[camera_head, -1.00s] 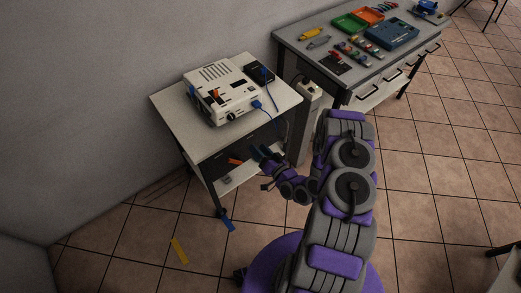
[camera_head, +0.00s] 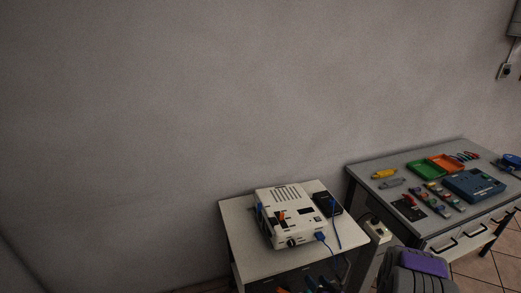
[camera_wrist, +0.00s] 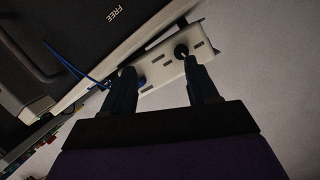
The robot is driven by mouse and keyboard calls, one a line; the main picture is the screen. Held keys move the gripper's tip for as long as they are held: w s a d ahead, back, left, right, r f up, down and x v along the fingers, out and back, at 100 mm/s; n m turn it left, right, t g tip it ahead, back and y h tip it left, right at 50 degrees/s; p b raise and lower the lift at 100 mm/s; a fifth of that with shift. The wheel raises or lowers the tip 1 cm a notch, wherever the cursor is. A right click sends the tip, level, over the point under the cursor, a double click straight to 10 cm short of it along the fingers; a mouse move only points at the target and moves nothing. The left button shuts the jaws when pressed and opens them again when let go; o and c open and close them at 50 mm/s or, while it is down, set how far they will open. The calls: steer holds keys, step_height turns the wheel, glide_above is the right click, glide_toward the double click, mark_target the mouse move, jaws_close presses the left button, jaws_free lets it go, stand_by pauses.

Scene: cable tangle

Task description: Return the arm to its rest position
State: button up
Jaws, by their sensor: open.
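My gripper (camera_wrist: 160,75) shows in the wrist view with its two dark fingers spread apart and nothing held between them. In the head view, part of my arm (camera_head: 418,268) shows at the bottom right. Most of the arm is below the frame, and the gripper is not clear there.
A small white table (camera_head: 240,232) carries a white device (camera_head: 290,218) and a black box (camera_head: 327,204) with blue cables. A wall stands behind.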

steer(key=d+r+n+g+h, duration=0.2)
steer(key=d+r+g+h, duration=0.35)
steer(key=r, duration=0.35)
steer(key=s+r+g+h, duration=0.2)
steer(key=s+r+g, duration=0.1)
steer(key=s+r, duration=0.6)
steer(key=s+a+r+g, duration=0.2)
steer(key=s+a+r, duration=0.2)
steer(key=s, duration=0.6)
steer(key=s+a+r+g+y, duration=0.1)
steer(key=s+a+r, duration=0.3)
steer(key=s, duration=0.6)
steer(key=s+a+r+g+y, duration=0.1)
steer(key=s+a+r+g, duration=0.3)
steer(key=s+r, duration=0.3)
steer(key=s, duration=0.3)
steer(key=shift+a+r+m, duration=0.15)
steer(key=shift+a+m, duration=0.2)
steer(key=shift+m, duration=0.05)
